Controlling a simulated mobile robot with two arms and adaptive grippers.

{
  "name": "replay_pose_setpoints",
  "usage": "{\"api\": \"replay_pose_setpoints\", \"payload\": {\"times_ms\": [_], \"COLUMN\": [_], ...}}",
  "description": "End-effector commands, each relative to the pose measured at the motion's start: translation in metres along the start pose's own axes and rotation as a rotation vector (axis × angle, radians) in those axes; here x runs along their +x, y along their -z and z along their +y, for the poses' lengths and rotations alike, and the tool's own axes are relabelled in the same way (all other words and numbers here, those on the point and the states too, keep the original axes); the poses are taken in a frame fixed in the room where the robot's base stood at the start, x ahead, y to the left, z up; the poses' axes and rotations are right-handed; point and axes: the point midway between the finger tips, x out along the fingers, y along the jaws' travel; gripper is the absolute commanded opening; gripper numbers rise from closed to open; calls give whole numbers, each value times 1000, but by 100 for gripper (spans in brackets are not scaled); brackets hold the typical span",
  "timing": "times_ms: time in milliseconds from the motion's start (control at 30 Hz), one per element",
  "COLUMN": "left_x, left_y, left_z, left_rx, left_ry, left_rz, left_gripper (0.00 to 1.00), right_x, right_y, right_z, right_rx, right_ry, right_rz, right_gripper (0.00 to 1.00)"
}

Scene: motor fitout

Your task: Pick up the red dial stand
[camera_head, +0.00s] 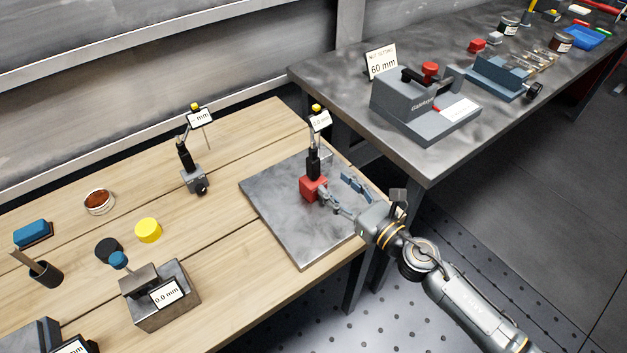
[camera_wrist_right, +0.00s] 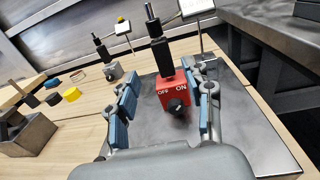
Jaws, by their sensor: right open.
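The red dial stand (camera_head: 313,189) stands upright on the grey metal plate (camera_head: 290,235) in the head view. Its red base carries a black post with a small tilted display on top. In the right wrist view the red base (camera_wrist_right: 173,97), marked OFF and ON with a black knob, shows between my fingers. My right gripper (camera_head: 335,187) is open and empty, low over the plate on the right side of the base. Its blue-padded fingers also show in the right wrist view (camera_wrist_right: 165,100). I cannot tell whether a finger touches the base. My left gripper is out of view.
A similar grey-based stand (camera_head: 194,179) is on the wooden table to the left. A yellow cap (camera_head: 148,230) and a block with a 0.0 mm display (camera_head: 160,298) are further left. A dark bench (camera_head: 330,75) with a grey device (camera_head: 425,105) stands at the upper right.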

Motion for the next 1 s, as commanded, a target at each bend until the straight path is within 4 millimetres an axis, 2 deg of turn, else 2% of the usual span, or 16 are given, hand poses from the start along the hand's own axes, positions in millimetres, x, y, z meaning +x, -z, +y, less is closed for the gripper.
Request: {"api": "replay_pose_setpoints", "payload": {"times_ms": [33, 133, 367, 567, 700, 1000], "left_x": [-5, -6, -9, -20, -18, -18], "left_y": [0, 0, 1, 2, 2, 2], "left_z": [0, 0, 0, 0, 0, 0], "left_rx": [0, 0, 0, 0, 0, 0], "left_ry": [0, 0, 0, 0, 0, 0], "left_rz": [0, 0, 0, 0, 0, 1], "left_gripper": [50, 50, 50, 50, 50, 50], "right_x": [12, 28, 45, 73, 90, 94], "right_y": [-4, -2, -3, -12, -9, -8], "right_z": [0, 0, 0, -2, -2, -3], "right_rx": [2, 4, 4, 7, 8, 5], "right_ry": [1, 2, 1, 2, 2, 2], "right_rz": [-2, -2, -1, -2, -2, -1], "right_gripper": [51, 51, 51, 51, 51, 51]}}
